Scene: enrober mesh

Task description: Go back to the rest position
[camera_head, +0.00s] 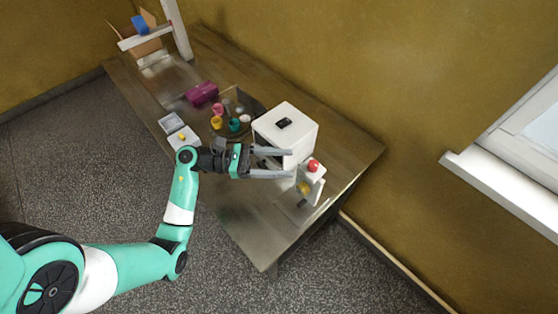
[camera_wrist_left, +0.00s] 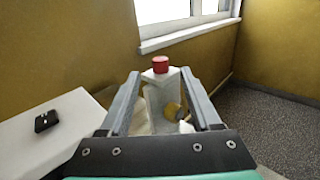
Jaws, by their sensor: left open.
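My left gripper (camera_head: 291,163) is open over the right part of the metal table, with its two long grey fingers spread and nothing held between them. A white dispenser-like piece with a red top (camera_head: 313,166) and a yellow part stands just past the fingertips. In the left wrist view the same white piece (camera_wrist_left: 160,99) shows between the two fingers, and I cannot tell whether they touch it. My left arm reaches in from the lower left. My right gripper is not in view.
A white box (camera_head: 296,132) with a dark piece on top stands close beside the left fingers. Several coloured cups (camera_head: 217,122), a magenta box (camera_head: 201,94) and small white trays (camera_head: 171,122) are farther left. The table's front right (camera_head: 265,235) is bare.

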